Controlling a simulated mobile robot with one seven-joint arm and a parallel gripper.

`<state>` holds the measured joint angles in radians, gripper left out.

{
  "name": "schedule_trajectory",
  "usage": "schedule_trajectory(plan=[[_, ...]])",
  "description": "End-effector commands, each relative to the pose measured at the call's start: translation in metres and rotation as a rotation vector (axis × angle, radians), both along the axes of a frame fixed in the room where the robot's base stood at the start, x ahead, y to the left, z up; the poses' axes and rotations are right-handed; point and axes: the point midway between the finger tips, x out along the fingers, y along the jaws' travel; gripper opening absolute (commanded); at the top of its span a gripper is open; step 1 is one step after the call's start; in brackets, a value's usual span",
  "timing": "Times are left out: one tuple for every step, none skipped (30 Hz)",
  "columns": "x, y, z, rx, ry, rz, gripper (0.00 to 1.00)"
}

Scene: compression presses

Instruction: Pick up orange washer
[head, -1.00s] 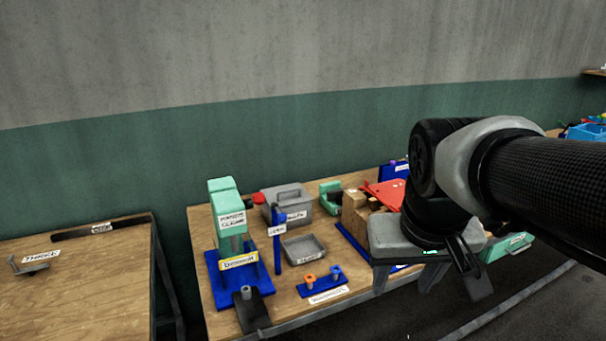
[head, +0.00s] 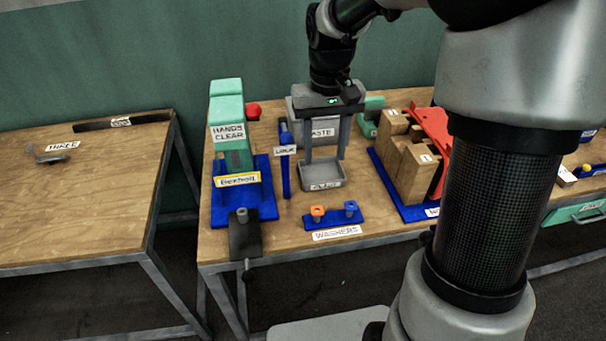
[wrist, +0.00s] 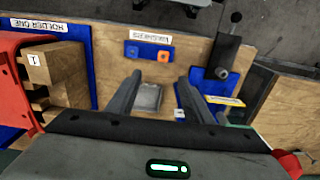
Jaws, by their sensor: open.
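The orange washer (head: 317,211) sits on the left peg of a small blue stand (head: 334,222) near the table's front edge, behind the WASHERS label. A bluish washer (head: 351,207) sits to its right. In the wrist view the orange washer (wrist: 163,53) lies beyond my fingertips, with the blue washer (wrist: 133,51) to its left. My gripper (head: 325,158) points down, open and empty, above the small grey tray (head: 320,184), behind the washers. The wrist view shows the gripper (wrist: 158,82) with the tray (wrist: 147,105) between its fingers.
A green press (head: 229,120) on a blue base stands left, with a dark lever plate (head: 244,236) in front. A blue post (head: 286,176) stands beside the tray. Wooden blocks (head: 417,173) and a red part (head: 440,125) stand right.

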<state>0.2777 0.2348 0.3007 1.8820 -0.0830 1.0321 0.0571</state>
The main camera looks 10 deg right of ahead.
Motion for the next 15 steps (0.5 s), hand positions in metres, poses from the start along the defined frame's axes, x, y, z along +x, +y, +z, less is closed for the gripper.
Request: schedule_trajectory(plan=[[0.001,0.0,-0.003,0.002,0.004,0.0,0.47],[0.001,0.0,-0.005,0.002,0.006,-0.001,0.47],[0.001,0.0,-0.009,0.003,0.008,-0.001,0.47],[0.001,0.0,-0.013,0.003,0.009,-0.001,0.47],[0.001,0.0,-0.018,0.003,0.009,-0.001,0.47],[0.0,0.0,-0.025,0.003,0.009,-0.001,0.47],[0.0,0.0,-0.032,0.003,0.011,-0.001,0.47],[0.0,0.0,-0.039,0.004,0.011,-0.001,0.47],[0.0,0.0,-0.047,0.004,0.01,0.0,0.47],[0.0,0.0,-0.054,0.003,0.011,0.0,0.47],[0.0,0.0,-0.061,0.003,0.011,0.0,0.47],[0.0,0.0,-0.07,0.003,0.01,-0.001,0.47],[0.0,0.001,-0.076,0.004,0.01,-0.001,0.47],[-0.001,0.001,-0.083,0.004,0.011,0.0,0.47],[0.0,0.0,-0.091,0.003,0.01,0.0,0.47]])
